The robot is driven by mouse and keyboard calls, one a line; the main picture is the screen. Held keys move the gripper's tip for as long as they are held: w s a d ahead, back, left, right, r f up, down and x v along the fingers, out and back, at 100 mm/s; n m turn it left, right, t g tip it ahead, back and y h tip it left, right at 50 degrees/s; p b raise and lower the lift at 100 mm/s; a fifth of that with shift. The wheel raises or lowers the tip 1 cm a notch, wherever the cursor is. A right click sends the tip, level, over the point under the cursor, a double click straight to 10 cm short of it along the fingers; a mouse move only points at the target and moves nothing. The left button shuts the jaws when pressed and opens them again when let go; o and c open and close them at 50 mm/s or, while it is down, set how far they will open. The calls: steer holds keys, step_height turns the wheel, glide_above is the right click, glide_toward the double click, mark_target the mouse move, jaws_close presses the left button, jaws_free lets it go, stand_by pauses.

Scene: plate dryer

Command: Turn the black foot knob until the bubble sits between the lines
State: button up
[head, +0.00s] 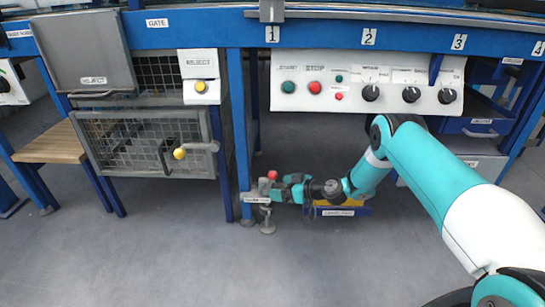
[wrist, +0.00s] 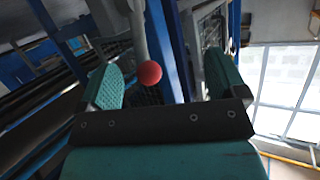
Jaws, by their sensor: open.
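My gripper (head: 279,189) is low beside the blue machine leg (head: 236,130), at a small levelling foot (head: 267,226) with a round grey base. In the wrist view its two teal fingers (wrist: 165,85) are open and spread. A red ball (wrist: 149,73) shows in the gap between them, nearer the left finger; in the head view the red ball (head: 272,175) sits at the gripper's tip. I cannot tell whether a finger touches it. The black foot knob cannot be made out, and no bubble or lines can be read.
A wire-mesh guard (head: 150,145) with a yellow-knobbed handle is left of the leg. A control panel (head: 367,82) with buttons and black knobs is above. A blue-and-yellow box (head: 338,210) lies behind my arm. The floor in front is clear.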

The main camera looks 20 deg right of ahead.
steer(key=s+a+r+g+p, duration=0.1)
steer(key=a+r+g+p, duration=0.1)
steer(key=r, duration=1.1)
steer(key=shift+s+a+n+g+p, duration=0.35)
steer(key=shift+a+p, duration=0.35)
steer(key=shift+a, duration=0.25)
steer(key=shift+r, duration=0.1)
